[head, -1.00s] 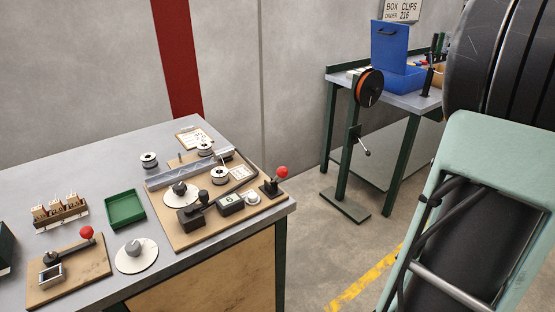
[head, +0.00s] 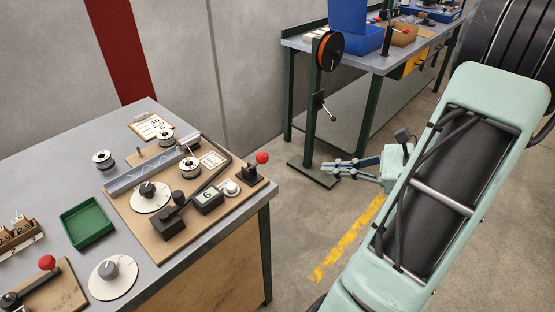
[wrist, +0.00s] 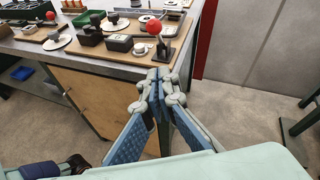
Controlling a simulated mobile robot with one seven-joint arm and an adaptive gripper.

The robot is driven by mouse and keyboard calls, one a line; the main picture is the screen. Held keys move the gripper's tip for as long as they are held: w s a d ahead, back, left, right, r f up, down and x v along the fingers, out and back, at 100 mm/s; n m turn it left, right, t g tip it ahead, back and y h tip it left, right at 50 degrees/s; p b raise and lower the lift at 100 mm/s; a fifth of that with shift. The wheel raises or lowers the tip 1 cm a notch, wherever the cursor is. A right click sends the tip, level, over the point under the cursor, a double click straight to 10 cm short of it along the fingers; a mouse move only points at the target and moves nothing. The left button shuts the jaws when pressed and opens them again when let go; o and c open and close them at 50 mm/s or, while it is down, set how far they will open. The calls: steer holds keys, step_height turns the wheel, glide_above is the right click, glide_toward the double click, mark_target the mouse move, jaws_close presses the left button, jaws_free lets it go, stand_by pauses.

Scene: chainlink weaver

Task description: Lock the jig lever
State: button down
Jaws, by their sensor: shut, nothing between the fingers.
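A lever with a red ball knob (head: 262,158) stands on a black base at the right end of the large tan board (head: 228,213) on the workbench. In the wrist view this red knob (wrist: 154,26) is just beyond my fingers. A second lever with a red knob (head: 47,262) is on a smaller board at the lower left; the head view cuts it off. I cannot tell from the pictures which one is the jig lever. My gripper (head: 326,168) is shut and empty, over the floor to the right of the bench, apart from both levers.
The workbench (head: 138,142) also holds a green tray (head: 87,222), spools, dials and a small display showing 6 (head: 208,199). A second bench (head: 372,62) with a blue bin and an orange reel (head: 329,50) stands behind. Open floor lies between the benches.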

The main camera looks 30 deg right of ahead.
glide_toward(255, 164)
steer(key=shift+w+a, duration=0.6)
steer(key=shift+w, duration=0.3)
steer(key=shift+f, duration=0.25)
steer(key=shift+r+p, duration=0.15)
steer(key=shift+p, duration=0.2)
steer(key=shift+w+a+r+g+p, duration=0.1)
steer(key=shift+w+r+g+p, duration=0.15)
steer(key=shift+p, duration=0.35)
